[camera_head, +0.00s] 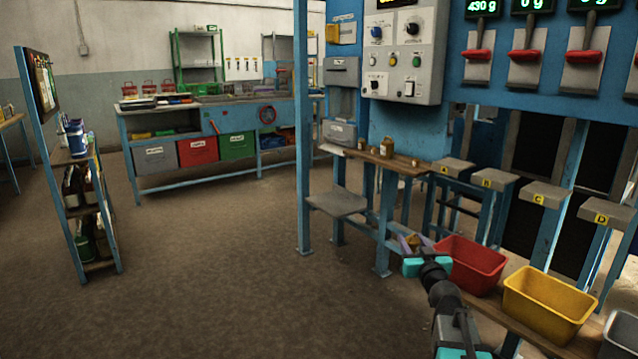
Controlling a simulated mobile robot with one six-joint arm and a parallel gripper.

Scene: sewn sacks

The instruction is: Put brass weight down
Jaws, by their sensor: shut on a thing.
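My gripper (410,243) is low right of centre, beside the red bin, with my arm reaching up from the bottom edge. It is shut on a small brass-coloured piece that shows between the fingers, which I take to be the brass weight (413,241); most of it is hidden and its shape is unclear. Other brass weights stand on a small wooden shelf (420,171) above and behind the gripper; the largest weight (387,148) is near its middle.
A red bin (470,265) and a yellow bin (548,303) stand on the bench right of my gripper. Pedestals A to D line up behind them. A blue post (303,130) and a grey plate (337,202) are to the left.

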